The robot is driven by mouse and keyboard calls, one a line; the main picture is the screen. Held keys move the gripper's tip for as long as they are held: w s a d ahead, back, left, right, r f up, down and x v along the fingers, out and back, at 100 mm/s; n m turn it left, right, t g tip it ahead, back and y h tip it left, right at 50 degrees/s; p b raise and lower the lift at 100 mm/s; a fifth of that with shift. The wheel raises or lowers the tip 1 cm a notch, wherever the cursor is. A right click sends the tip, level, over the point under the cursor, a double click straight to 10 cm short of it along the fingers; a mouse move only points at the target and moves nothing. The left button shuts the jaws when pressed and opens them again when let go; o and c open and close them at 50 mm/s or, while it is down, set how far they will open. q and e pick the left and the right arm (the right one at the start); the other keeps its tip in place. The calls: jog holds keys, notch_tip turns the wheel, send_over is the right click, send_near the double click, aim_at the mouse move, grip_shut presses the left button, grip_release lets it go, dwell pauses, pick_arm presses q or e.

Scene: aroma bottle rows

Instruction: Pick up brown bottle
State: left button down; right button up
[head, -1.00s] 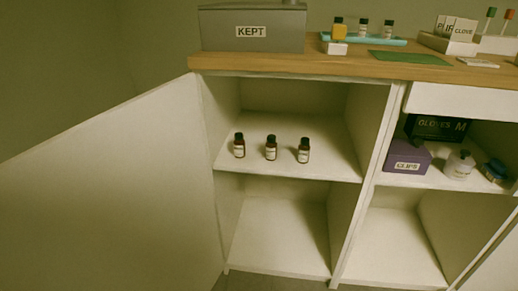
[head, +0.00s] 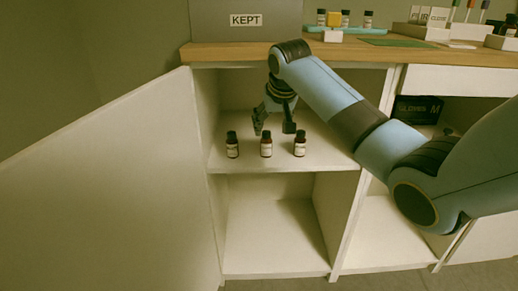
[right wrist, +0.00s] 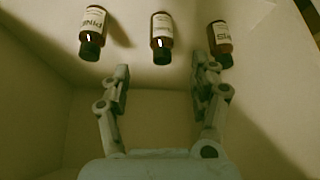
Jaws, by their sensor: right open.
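Three small brown bottles with black caps and white labels stand upright in a row on the cabinet's upper shelf: a left one (head: 232,146), a middle one (head: 266,145) and a right one (head: 300,144). The right wrist view shows a left bottle (right wrist: 93,30), a middle bottle (right wrist: 162,36) and a right bottle (right wrist: 220,42), caps towards the gripper. My right gripper (head: 275,131) is inside the compartment, open and empty, close by the row. In the right wrist view its fingers (right wrist: 161,72) are spread on either side of the middle bottle's line, apart from it. My left gripper is out of view.
An open door (head: 110,180) stands at the left. The wooden counter (head: 350,52) above carries a grey KEPT box (head: 245,35) and a teal tray with bottles. A gloves box (head: 417,108) is in the right compartment. The lower left compartment (head: 270,230) is empty.

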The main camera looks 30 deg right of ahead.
aim_at(267, 137)
jog(key=b+x, duration=0.1)
jog(key=x, duration=0.3)
jog(key=shift+f, duration=0.25)
jog(key=shift+w+f+b, duration=0.15)
jog(key=shift+f+b, duration=0.05)
jog(key=shift+b, duration=0.15)
jog(key=b+x, duration=0.2)
jog(key=x, duration=0.2)
jog(key=shift+w+f+b, duration=0.2)
jog(key=shift+f+b, duration=0.2)
jog(key=shift+w, duration=0.1)
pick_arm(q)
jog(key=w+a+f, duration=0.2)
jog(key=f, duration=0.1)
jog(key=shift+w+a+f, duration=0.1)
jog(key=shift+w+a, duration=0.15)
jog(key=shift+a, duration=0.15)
pick_arm(e)
jog(key=shift+r, duration=0.1)
jog(key=c, duration=1.3)
